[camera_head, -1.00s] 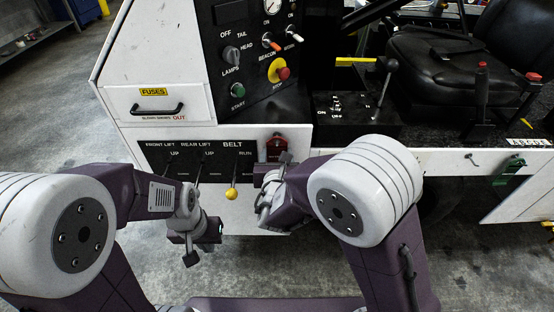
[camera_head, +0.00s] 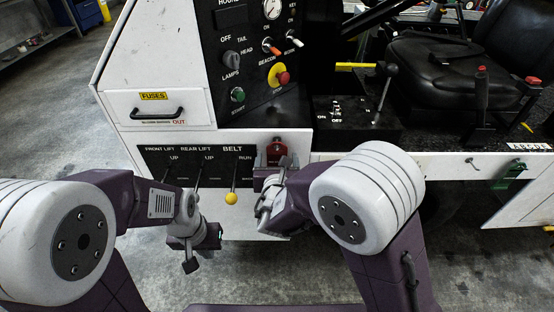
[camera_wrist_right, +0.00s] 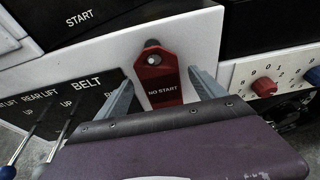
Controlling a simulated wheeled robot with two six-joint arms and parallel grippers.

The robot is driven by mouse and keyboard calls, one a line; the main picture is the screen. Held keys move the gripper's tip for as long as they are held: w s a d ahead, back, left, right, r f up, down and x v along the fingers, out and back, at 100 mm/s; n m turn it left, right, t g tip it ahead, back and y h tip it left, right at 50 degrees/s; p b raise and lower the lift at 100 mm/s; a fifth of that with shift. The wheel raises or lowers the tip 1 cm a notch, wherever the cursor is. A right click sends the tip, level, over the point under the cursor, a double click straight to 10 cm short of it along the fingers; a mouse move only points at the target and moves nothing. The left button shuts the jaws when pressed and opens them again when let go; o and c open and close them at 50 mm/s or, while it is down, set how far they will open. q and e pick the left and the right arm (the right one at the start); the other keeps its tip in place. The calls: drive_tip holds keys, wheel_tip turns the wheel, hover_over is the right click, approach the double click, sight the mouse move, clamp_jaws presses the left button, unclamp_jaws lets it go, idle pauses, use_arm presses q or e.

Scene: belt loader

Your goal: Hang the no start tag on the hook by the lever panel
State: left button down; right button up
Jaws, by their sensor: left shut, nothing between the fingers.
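The red no start tag (camera_head: 277,149) is at the right end of the lever panel (camera_head: 160,160). In the right wrist view, gaps show between the tag and both fingers of the gripper (camera_wrist_right: 161,84). My left gripper (camera_head: 190,264) is shut and empty, low in front of the panel's left part.
The yellow-knobbed belt lever (camera_head: 231,198) stands just left of my right gripper. Other levers are behind my left arm. The switch panel (camera_head: 262,60) is above, and a red knob (camera_wrist_right: 264,86) is right of the tag in the wrist view.

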drive_tip(key=shift+s, duration=0.1)
drive_tip(key=p+v, duration=0.1)
drive_tip(key=v, duration=0.8)
drive_tip(key=shift+d, duration=0.1)
